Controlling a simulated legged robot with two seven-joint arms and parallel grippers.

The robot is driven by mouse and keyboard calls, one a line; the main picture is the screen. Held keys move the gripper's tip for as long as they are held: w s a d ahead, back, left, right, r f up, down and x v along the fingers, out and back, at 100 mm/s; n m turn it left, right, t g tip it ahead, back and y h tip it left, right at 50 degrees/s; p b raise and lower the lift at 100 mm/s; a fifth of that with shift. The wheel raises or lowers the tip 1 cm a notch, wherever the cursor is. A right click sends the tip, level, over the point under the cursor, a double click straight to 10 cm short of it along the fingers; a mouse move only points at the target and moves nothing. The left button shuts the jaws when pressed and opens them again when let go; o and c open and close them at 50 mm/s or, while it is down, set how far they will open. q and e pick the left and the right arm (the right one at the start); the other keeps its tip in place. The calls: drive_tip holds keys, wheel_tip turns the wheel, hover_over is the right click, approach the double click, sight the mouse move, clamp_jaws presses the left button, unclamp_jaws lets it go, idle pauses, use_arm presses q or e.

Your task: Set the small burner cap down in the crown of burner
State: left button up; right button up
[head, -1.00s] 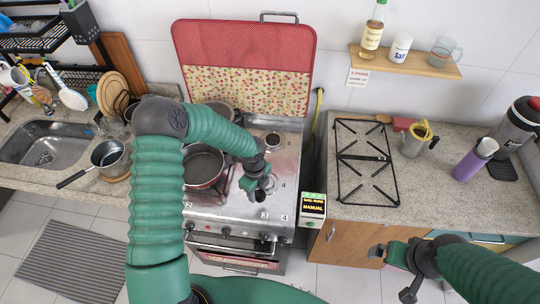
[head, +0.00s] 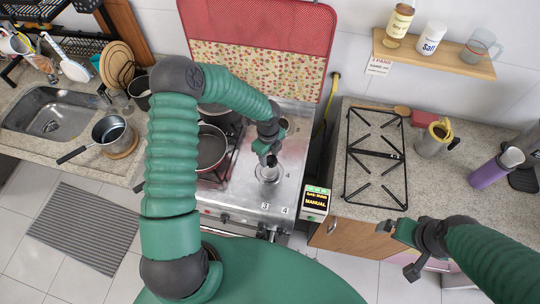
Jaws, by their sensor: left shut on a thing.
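My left gripper (head: 268,154) hangs just above and behind a bare round burner (head: 268,173) on the right of the steel stove (head: 236,196). It is shut on the small burner cap (head: 271,161), a small dark piece mostly hidden by the fingers. The cap appears just over the far edge of the burner; whether it touches the crown cannot be told. My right gripper (head: 397,250) is open and empty, in front of the right counter.
A black grate (head: 376,157) lies on the right counter (head: 431,182). A small display (head: 315,201) reads MANUAL. The red-edged stove lid (head: 260,28) stands raised behind.

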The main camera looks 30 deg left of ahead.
sight(268, 169)
use_arm(q)
drive_tip(key=f, duration=0.1)
drive_tip(key=a+f+b, duration=0.1)
drive_tip(key=f, duration=0.1)
drive_tip(key=shift+s+a+b, duration=0.1)
drive_tip(key=shift+b, duration=0.2)
drive_tip(key=shift+s+f, duration=0.1)
drive_tip(key=shift+f, duration=0.25)
drive_tip(key=shift+d+f+b, duration=0.3)
drive_tip(key=shift+f+b, duration=0.15)
drive_tip(key=shift+b, duration=0.15)
drive_tip(key=shift+d+f, duration=0.1)
drive_tip(key=shift+d, duration=0.15)
drive_tip(key=shift+a, duration=0.4)
drive_tip(key=shift+d+f, duration=0.2)
drive_tip(key=shift+f, duration=0.05)
drive_tip(key=shift+d, duration=0.2)
use_arm(e)
drive_tip(key=f, duration=0.3)
drive_tip(key=shift+s+a+f, duration=0.1)
drive_tip(key=shift+a+f, duration=0.1)
drive_tip(key=shift+a, duration=0.05)
use_arm(q)
drive_tip(key=shift+a+f, duration=0.15)
drive_tip(key=shift+a, duration=0.05)
use_arm(e)
drive_tip(key=shift+a, duration=0.25)
use_arm(q)
drive_tip(key=shift+f, duration=0.15)
